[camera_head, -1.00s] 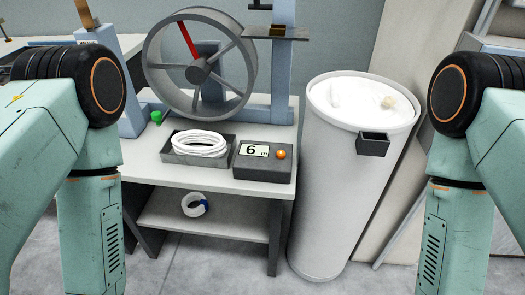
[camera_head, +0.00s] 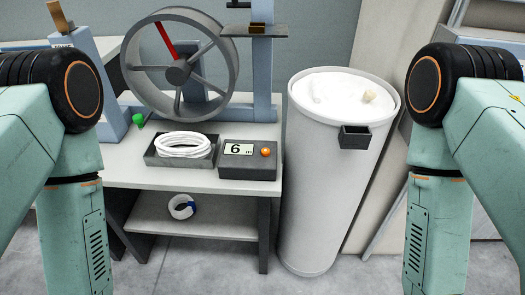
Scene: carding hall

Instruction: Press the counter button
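The counter (camera_head: 249,172) is a dark grey box on the table's front right. Its white display reads 6 with an m. A round orange button (camera_head: 265,152) sits on its top, right of the display. My two arms come in at the left and right edges of the view and hang down. Both grippers are below the picture, so neither shows. Nothing touches the counter or its button.
A tray (camera_head: 178,162) of coiled white sliver stands left of the counter. Behind are a large grey wheel (camera_head: 181,72) and a green knob (camera_head: 138,119). A tall white can (camera_head: 322,200) stands right of the table (camera_head: 200,184).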

